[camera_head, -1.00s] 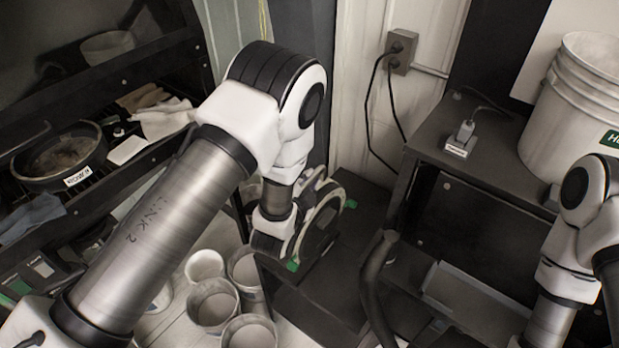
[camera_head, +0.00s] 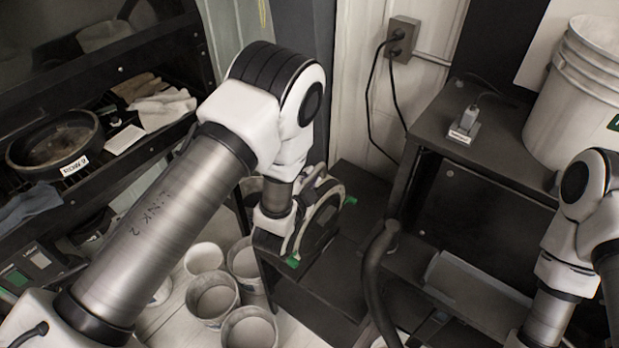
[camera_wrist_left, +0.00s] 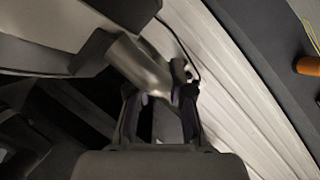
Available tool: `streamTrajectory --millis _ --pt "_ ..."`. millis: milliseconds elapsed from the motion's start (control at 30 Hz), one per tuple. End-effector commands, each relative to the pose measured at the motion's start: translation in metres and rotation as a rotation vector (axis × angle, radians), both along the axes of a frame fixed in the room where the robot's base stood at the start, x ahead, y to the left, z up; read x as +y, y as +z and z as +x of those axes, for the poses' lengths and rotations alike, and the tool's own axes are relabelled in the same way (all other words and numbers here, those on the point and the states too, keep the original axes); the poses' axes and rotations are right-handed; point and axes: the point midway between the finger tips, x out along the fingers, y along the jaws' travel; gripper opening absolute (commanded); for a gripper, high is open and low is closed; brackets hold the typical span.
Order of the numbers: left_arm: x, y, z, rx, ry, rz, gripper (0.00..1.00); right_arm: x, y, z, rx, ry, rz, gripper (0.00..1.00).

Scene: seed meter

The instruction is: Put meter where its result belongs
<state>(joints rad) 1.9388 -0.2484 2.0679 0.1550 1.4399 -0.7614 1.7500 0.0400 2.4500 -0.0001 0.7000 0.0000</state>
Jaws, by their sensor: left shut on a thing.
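In the head view the wrist hides the fingers. I cannot pick out the meter with certainty. My right arm is at the right edge, with its gripper out of view.
Several pale cups (camera_head: 212,302) stand below my left arm. A labelled black pan (camera_head: 57,140) and cloths (camera_head: 160,108) are on the left shelf. A small dock (camera_head: 464,124) and white bucket (camera_head: 580,105) stand on the dark bench (camera_head: 437,110). A dark round thing (camera_head: 322,222) is beside my wrist.

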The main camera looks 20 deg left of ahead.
Motion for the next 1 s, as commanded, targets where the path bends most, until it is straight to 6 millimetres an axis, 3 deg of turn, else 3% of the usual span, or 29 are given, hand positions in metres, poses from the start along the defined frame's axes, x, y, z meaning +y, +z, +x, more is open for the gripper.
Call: streamTrajectory --millis 367,400,467,833,1000 --pt "0.000 -0.002 0.002 -0.012 0.000 -0.001 0.00 0.000 -0.005 0.000 0.000 0.000 0.000 0.00" --pt "0.000 -0.001 0.002 -0.012 0.000 -0.001 0.31 0.000 -0.004 0.000 0.000 0.000 0.000 0.00" --pt "0.000 -0.001 0.002 -0.011 0.000 -0.001 0.49 0.000 -0.004 0.000 0.000 0.000 0.000 0.00" --pt "0.000 -0.006 -0.006 0.006 -0.001 0.000 0.49 0.000 -0.005 0.000 0.000 0.000 0.000 0.00" --pt "0.001 0.003 -0.036 0.003 -0.001 0.003 0.49 0.000 -0.005 0.000 0.000 0.000 0.000 0.00"
